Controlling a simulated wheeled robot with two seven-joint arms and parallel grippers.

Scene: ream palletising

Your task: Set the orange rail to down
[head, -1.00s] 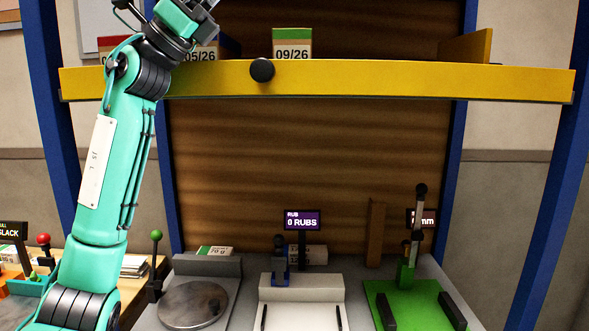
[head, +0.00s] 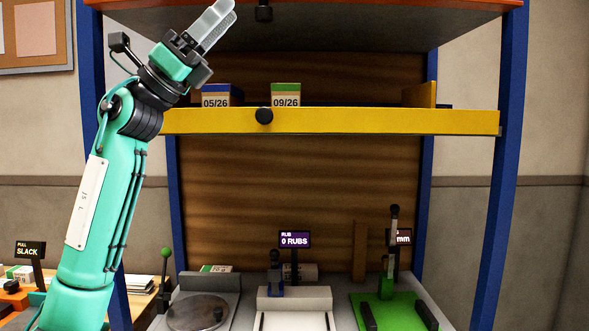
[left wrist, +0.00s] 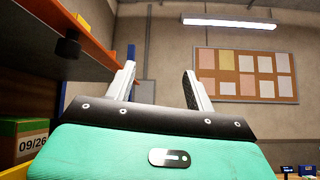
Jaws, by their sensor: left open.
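The orange rail (head: 340,6) runs along the front of the upper shelf at the top edge of the head view, only partly in frame. A dark round knob (head: 264,12) shows just below it. In the left wrist view the orange rail (left wrist: 88,40) slants across the upper left, with the dark knob (left wrist: 68,48) beneath it. My left gripper (head: 222,14) is raised to the left of the knob, apart from it. Its two fingers stand apart and empty in the left wrist view (left wrist: 158,72). My right gripper is not in view.
A yellow rail (head: 350,121) with its own black knob (head: 264,116) fronts the lower shelf, which holds boxes marked 05/26 (head: 216,97) and 09/26 (head: 286,96). Blue posts (head: 505,170) flank the shelves. A bench with a green fixture (head: 395,312) stands below.

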